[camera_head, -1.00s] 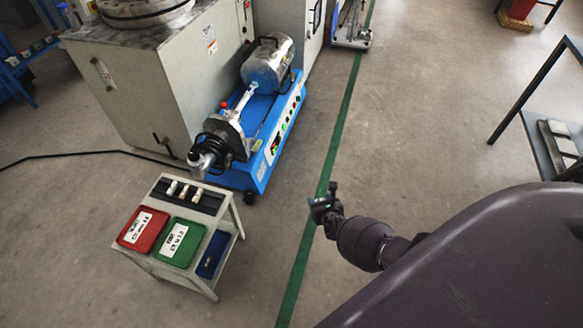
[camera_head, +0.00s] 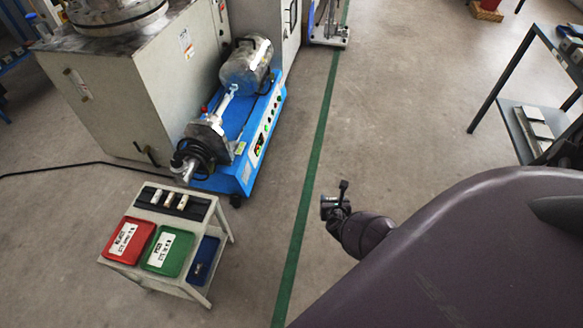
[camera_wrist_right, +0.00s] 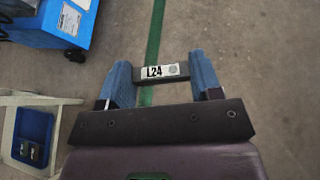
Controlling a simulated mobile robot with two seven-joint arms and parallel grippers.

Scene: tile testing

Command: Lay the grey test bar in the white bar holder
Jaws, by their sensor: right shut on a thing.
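My right gripper (camera_head: 336,203) is held out over open floor in the head view. In the right wrist view its two blue fingers (camera_wrist_right: 161,80) are shut on the dark grey test bar (camera_wrist_right: 147,73), which spans between them and carries a white label reading "L24". In the head view the bar is too small to make out clearly. I cannot pick out the white bar holder for certain; pale, flat pieces (camera_head: 534,124) lie on the low shelf at the right. My left gripper is in neither view.
A small cart (camera_head: 145,272) with red (camera_head: 128,240), green (camera_head: 166,252) and blue (camera_head: 203,260) trays stands at lower left. Behind it is a blue-based machine (camera_head: 245,120). A dark-framed table (camera_head: 500,75) stands at the right. Floor around the green line (camera_head: 309,170) is clear.

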